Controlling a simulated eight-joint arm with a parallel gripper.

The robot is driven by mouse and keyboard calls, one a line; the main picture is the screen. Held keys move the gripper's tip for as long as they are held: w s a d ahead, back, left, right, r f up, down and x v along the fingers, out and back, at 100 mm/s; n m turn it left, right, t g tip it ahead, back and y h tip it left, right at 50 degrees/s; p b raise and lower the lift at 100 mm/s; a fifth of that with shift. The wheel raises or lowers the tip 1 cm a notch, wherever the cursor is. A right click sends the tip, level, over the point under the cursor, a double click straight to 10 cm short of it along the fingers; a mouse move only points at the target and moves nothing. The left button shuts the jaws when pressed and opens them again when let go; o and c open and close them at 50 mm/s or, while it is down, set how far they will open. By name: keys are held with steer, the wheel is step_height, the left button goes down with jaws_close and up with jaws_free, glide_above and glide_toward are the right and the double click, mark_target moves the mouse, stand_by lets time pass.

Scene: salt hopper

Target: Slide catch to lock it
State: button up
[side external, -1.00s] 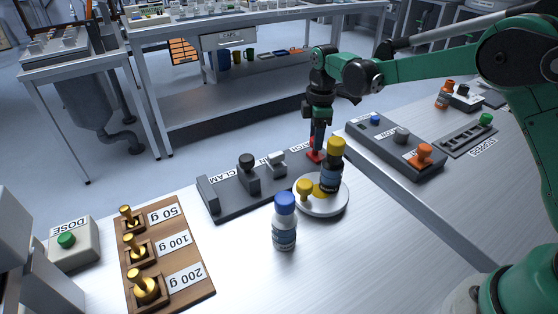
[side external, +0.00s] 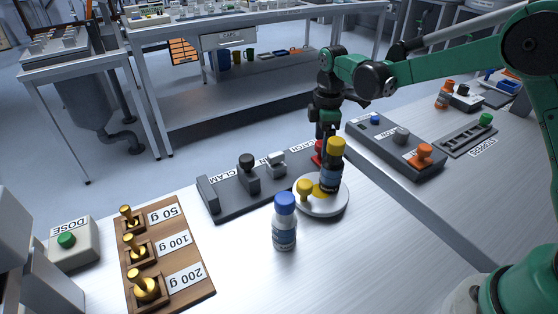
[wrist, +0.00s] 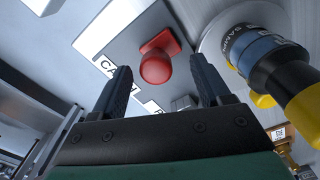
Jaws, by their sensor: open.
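The catch is a red knob (side external: 318,150) at the right end of the grey panel (side external: 228,192), partly hidden behind the yellow-capped bottle. In the wrist view the red knob (wrist: 157,62) stands on the grey panel beside a partly visible white label. My gripper (side external: 327,133) is above this end of the panel. Its dark fingers (wrist: 162,82) are spread apart and empty, with the red knob showing between and beyond their tips. Any contact with the knob cannot be made out.
A yellow-capped bottle (side external: 331,172) and a yellow knobbed weight (side external: 304,188) stand on a round white pan (side external: 322,209), close to the catch. A blue-capped bottle (side external: 284,222) stands in front. Another grey panel with knobs (side external: 392,150) lies to the right.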

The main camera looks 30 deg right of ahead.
steer(key=shift+r, duration=2.65)
steer(key=s+r+m+t, duration=0.3)
steer(key=s+m+t, duration=0.4)
steer(key=s+m, duration=0.5)
steer(key=shift+s+a+r+m, duration=0.2)
steer(key=shift+s+a+m, duration=0.25)
steer(key=shift+s, duration=1)
